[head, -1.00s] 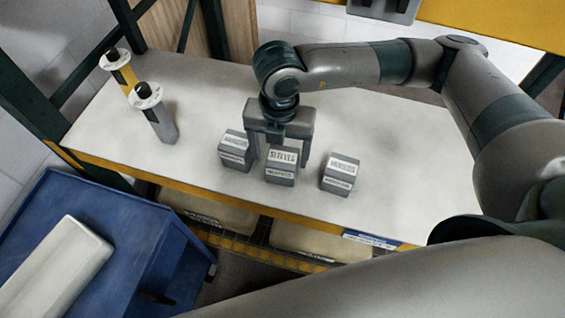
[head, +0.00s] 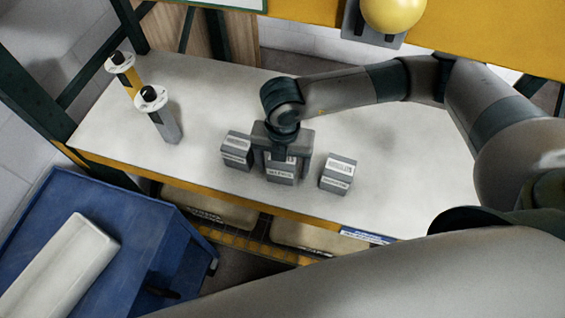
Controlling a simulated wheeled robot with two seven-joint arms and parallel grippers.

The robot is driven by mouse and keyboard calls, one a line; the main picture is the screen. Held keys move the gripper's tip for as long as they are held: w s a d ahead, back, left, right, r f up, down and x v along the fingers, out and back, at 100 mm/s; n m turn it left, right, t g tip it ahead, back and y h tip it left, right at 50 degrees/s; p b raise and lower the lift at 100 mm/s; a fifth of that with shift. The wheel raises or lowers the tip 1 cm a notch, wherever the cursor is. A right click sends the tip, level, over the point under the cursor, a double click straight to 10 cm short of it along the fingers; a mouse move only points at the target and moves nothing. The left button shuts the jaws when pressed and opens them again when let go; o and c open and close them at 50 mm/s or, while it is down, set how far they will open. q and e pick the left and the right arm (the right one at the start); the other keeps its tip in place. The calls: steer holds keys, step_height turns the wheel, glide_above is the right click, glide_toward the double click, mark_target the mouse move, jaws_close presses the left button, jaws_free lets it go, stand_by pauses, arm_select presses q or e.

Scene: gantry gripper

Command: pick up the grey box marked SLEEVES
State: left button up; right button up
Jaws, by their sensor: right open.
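The grey box marked SLEEVES (head: 281,174) stands on the white worktop, the middle one of three grey boxes in a row. My right gripper (head: 283,158) is directly over it, with its two fingers pointing down, one on each side of the box. The jaws are open. The gripper body hides most of the box's top label. I cannot tell whether the fingers touch the box. My left gripper is not in view.
One grey box (head: 237,150) stands close on the left, another (head: 338,174) a little apart on the right. Two capped cylinders, yellow (head: 126,75) and grey (head: 161,118), stand at the left. A blue cart (head: 140,235) is in front. The worktop's right side (head: 410,170) is clear.

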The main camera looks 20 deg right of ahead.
steer(key=c, duration=1.4)
steer(key=shift+o, duration=0.2)
steer(key=shift+r, duration=0.1)
steer(key=shift+r+b, duration=0.35)
steer(key=shift+r, duration=0.15)
step_height(320, 180, up, 8)
steer(key=b, duration=0.3)
steer(key=shift+f, duration=0.25)
steer(key=shift+r, duration=0.7)
